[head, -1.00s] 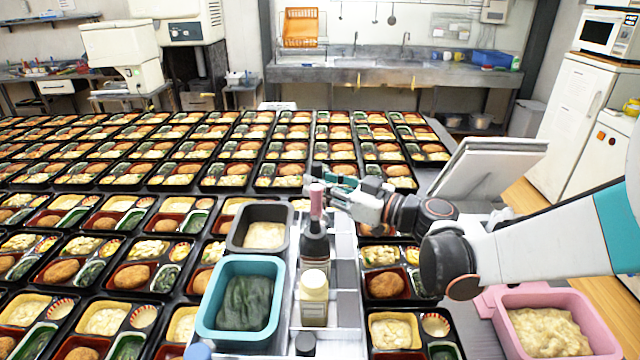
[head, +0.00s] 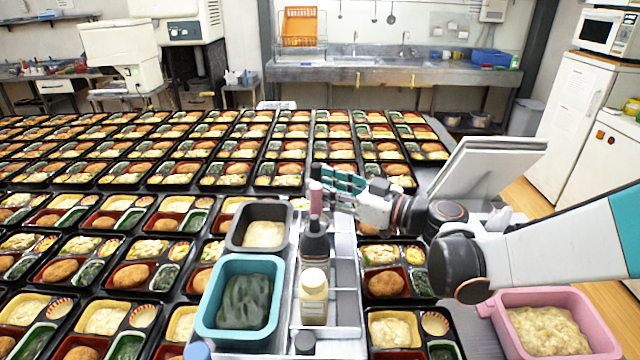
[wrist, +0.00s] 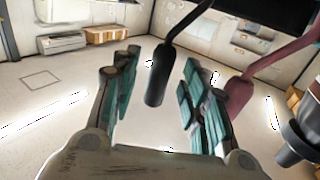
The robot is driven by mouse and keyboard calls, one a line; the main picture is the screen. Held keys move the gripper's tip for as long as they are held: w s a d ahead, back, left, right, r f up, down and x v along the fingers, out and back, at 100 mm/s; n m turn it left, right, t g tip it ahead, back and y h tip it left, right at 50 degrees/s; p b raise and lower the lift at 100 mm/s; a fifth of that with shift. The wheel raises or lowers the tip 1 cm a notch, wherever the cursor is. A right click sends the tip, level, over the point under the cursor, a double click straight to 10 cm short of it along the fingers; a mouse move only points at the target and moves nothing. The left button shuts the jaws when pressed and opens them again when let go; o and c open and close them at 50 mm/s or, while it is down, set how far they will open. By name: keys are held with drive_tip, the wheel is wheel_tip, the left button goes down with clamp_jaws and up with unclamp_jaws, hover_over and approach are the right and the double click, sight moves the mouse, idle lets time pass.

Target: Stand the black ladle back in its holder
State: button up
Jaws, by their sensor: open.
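My gripper (head: 332,186) is open above the metal rack, beside the pink handle (head: 316,198). In the wrist view, the black ladle's handle (wrist: 158,78) lies in the gap between my spread teal fingers (wrist: 155,92), with space on both sides. Its thin shaft runs toward the upper right of that view. The maroon-pink handle (wrist: 240,92) stands just outside the right finger there. I cannot make out the black ladle in the head view. The ladle's lower end and its holder are hidden, so I cannot tell how it is seated.
A dark bottle (head: 314,247) and a cream-capped jar (head: 313,290) stand in the metal rack (head: 346,308). A teal tub (head: 207,315) and dark tub (head: 236,238) are left of it. A pink tub (head: 600,335) is at right. Bento trays (head: 190,222) crowd the table.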

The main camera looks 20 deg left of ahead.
drive_tip(key=v, duration=1)
drive_tip(key=shift+s+d, duration=0.15)
